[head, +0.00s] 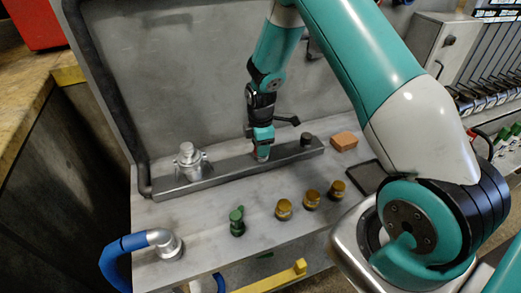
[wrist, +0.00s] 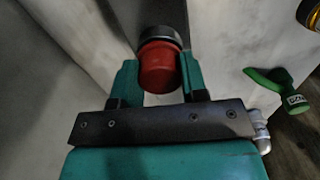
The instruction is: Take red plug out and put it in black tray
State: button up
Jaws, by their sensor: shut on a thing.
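The red plug (wrist: 158,70) sits between the two teal fingers of my gripper (wrist: 158,82) in the wrist view. The gripper is shut on it. A dark round collar (wrist: 156,35) adjoins the plug's far end; I cannot tell whether the plug is still seated. In the head view my gripper (head: 262,150) points down at the middle of a grey metal bar (head: 225,172), and its fingers mostly hide the plug. The black tray (head: 366,177) lies flat on the bench to the right, partly behind my arm, and its visible part looks empty.
A silver fitting (head: 189,162) and a dark knob (head: 306,140) stand on the bar. An orange block (head: 344,141) lies behind the tray. A green valve (head: 237,222) and several brass knobs (head: 311,199) stand in front. A blue-handled pipe (head: 135,243) is at front left.

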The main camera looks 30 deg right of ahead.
jog(key=n, duration=0.4)
jog(key=shift+n, duration=0.4)
jog(key=n, duration=0.4)
jog(key=shift+n, duration=0.4)
jog(key=o, duration=1.1)
jog(key=shift+c, duration=0.2)
jog(key=shift+c, duration=0.2)
